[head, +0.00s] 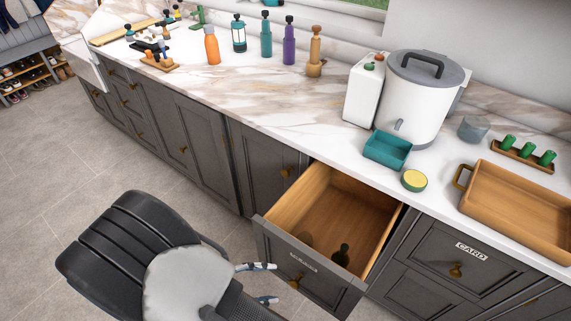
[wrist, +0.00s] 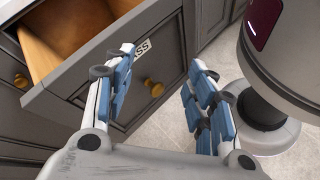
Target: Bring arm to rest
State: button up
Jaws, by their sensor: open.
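My gripper (head: 266,283) is in front of the open drawer (head: 325,225), at its left front corner in the head view. In the wrist view my gripper (wrist: 164,100) has its two blue-padded fingers spread apart with nothing between them. The drawer front (wrist: 90,70) with a brass knob and a partly covered label stands beyond the left finger. A small dark object (head: 341,255) is inside the drawer near its front; I cannot tell what it is. I cannot tell whether the gripper touches the drawer front.
The marble counter (head: 300,110) carries several bottles, a white urn (head: 415,95), a teal tray (head: 388,149) and a wooden tray (head: 520,205). The pulled-out drawer juts into the floor space. Tiled floor (head: 60,170) is clear at left.

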jog(key=w+d+r+m+g+y, duration=0.25)
jog(key=d+r+m, duration=0.25)
jog(key=r, duration=0.4)
jog(key=s+d+r+m+t+y, duration=0.2)
jog(key=s+d+r+m+y, duration=0.1)
jog(key=d+r+m+y, duration=0.2)
jog(key=s+d+r+m+t+y, duration=0.2)
jog(key=s+d+r+m+y, duration=0.2)
jog(key=d+r, duration=0.5)
notch_tip(320, 180, up, 4)
jog(key=shift+s+d+m+y, duration=0.25)
jog(key=shift+d+m+y, duration=0.1)
jog(key=shift+m, duration=0.65)
